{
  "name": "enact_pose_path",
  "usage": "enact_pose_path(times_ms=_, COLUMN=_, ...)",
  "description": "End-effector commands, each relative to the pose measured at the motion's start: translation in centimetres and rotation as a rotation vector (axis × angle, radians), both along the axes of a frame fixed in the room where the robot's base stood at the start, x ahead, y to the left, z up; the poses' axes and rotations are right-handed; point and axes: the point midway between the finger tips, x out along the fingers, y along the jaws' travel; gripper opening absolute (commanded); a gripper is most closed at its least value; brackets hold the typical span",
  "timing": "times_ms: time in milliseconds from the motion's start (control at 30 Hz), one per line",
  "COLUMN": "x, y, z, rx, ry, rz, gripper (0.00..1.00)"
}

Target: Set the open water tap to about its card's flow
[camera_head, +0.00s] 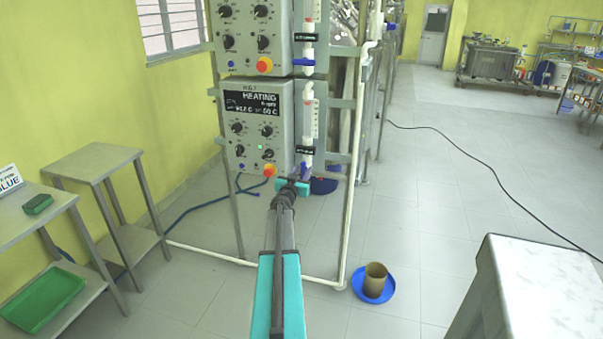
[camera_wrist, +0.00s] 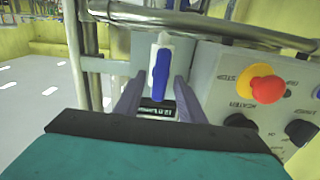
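The lower water tap has a blue lever (camera_head: 304,169) below the heating panel's white pipe, just beyond my gripper (camera_head: 293,185). In the wrist view the blue lever (camera_wrist: 160,72) runs in line with its white pipe, between my fingers (camera_wrist: 157,100). The fingers are apart, with a gap on each side of the lever; contact cannot be told. A small black card (camera_head: 305,151) is on the pipe above this tap, its text too small to read. A flow tube with a scale (camera_head: 315,118) stands above it. The upper tap's blue lever (camera_head: 304,62) lies crosswise.
The grey heating panel (camera_head: 262,125) with knobs and a red-yellow stop button (camera_head: 270,171) is close left of the tap. Frame posts (camera_head: 350,215) stand to the right. A blue dish (camera_head: 373,287) with a brown pot is on the floor. A white-topped bench (camera_head: 545,285) is at lower right.

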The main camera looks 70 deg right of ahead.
Motion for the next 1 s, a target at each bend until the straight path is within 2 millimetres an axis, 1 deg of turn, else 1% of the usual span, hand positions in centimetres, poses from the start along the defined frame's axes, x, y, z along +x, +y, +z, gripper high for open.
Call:
enact_pose_path(times_ms=267, x=-0.01, y=-0.05, z=0.01, rx=0.000, ry=0.000, rz=0.000, gripper=0.36)
enact_pose_path(times_ms=367, x=-0.01, y=-0.04, z=0.00, rx=0.000, ry=0.000, rz=0.000, gripper=0.21)
enact_pose_path(times_ms=400, x=-0.01, y=-0.04, z=0.00, rx=0.000, ry=0.000, rz=0.000, gripper=0.14)
enact_pose_path(times_ms=467, x=-0.01, y=-0.04, z=0.00, rx=0.000, ry=0.000, rz=0.000, gripper=0.04)
enact_pose_path(times_ms=500, x=-0.01, y=-0.04, z=0.00, rx=0.000, ry=0.000, rz=0.000, gripper=0.00)
enact_pose_path(times_ms=533, x=0.08, y=0.52, z=0.01, rx=0.000, ry=0.000, rz=0.001, gripper=0.01)
enact_pose_path(times_ms=767, x=0.00, y=-0.01, z=-0.01, rx=0.001, ry=-0.019, rz=0.000, gripper=0.00)
enact_pose_path(times_ms=1000, x=-0.09, y=-0.13, z=0.05, rx=0.005, ry=-0.110, rz=0.000, gripper=0.00)
